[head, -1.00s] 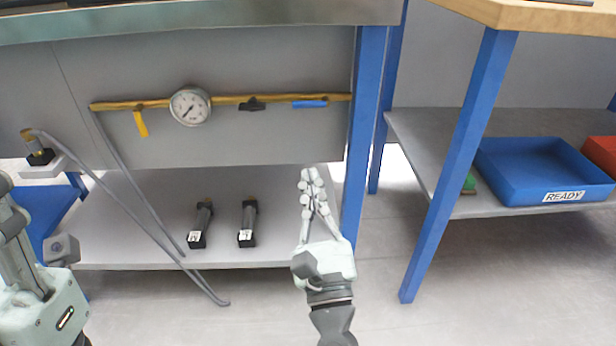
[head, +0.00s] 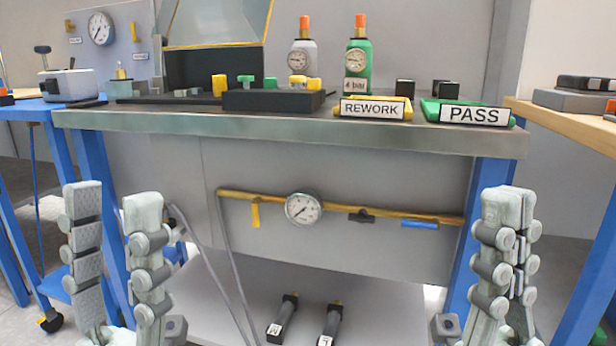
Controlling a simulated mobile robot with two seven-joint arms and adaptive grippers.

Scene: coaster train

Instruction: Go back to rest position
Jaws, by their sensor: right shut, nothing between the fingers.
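My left gripper (head: 117,225) stands upright at the lower left of the head view, its fingers pointing up and apart with nothing between them. My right gripper (head: 506,225) stands upright at the lower right, its fingers closed together with nothing held. Both appear in front of the metal-topped workbench (head: 290,124), and neither is seen touching anything. The lower parts of both grippers and arms are cut off by the picture's bottom edge.
The bench top holds a yellow REWORK tray (head: 376,108), a green PASS tray (head: 467,113), a grey bottle (head: 304,60) and a green bottle (head: 357,60). A pressure gauge (head: 303,209) sits on a pipe below. Two dark cylinders (head: 283,318) lie on the lower shelf.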

